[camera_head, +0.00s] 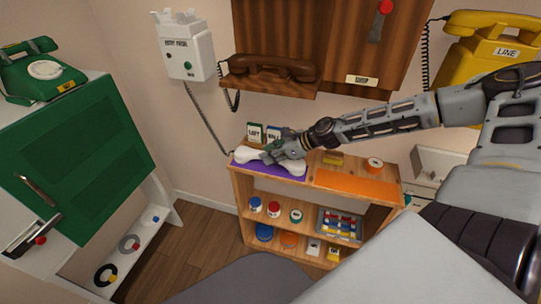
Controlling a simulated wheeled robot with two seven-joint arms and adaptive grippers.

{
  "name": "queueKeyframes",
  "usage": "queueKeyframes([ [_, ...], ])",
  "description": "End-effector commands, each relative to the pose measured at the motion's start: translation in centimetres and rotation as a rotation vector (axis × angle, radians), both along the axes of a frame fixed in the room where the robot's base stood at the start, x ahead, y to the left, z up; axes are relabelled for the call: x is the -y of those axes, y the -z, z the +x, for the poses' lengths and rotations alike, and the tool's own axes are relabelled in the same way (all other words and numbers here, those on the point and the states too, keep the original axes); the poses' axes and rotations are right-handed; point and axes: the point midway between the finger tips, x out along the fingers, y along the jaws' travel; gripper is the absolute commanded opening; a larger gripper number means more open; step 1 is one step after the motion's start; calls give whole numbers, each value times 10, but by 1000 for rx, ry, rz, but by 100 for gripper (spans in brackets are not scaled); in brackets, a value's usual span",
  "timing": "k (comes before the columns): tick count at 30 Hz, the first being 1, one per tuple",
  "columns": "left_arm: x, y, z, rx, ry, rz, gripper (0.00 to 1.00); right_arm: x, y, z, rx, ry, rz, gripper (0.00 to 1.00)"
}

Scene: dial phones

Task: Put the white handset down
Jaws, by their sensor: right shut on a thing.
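The white handset (250,157) is at the purple mat (292,173) on top of the wooden shelf. My right gripper (277,152) is shut on the handset, and its fingers hide the middle of it. I cannot tell whether the handset touches the mat or hangs just above it. The white wall phone (185,45) has an empty front, and its grey cord (203,114) runs down toward the handset. My left gripper is not in view.
Small cards (254,132) stand behind the handset. An orange mat (356,185) lies to its right on the wooden shelf (310,198). A brown handset (270,66) rests on the wall phone above. A green phone (40,70) is at left, a yellow one (495,42) at right.

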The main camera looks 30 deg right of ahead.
Motion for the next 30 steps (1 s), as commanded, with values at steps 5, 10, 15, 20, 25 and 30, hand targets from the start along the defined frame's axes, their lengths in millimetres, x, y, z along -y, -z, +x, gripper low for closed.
queueKeyframes([
  [5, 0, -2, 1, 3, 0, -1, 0, 0, 0, 1, 2, 0, 1, 0],
  [10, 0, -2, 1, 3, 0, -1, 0, 0, 0, 1, 2, 0, 1, 0],
  [15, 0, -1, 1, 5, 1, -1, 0, 0, 2, 1, 2, -1, 1, 0],
  [20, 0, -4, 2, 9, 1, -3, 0, 1, 3, 1, 1, 0, 1, 35],
  [25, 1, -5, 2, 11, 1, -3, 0, 0, 3, 1, 1, 0, 1, 50],
  [30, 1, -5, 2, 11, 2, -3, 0, 0, 3, 1, 1, 0, 1, 50],
])
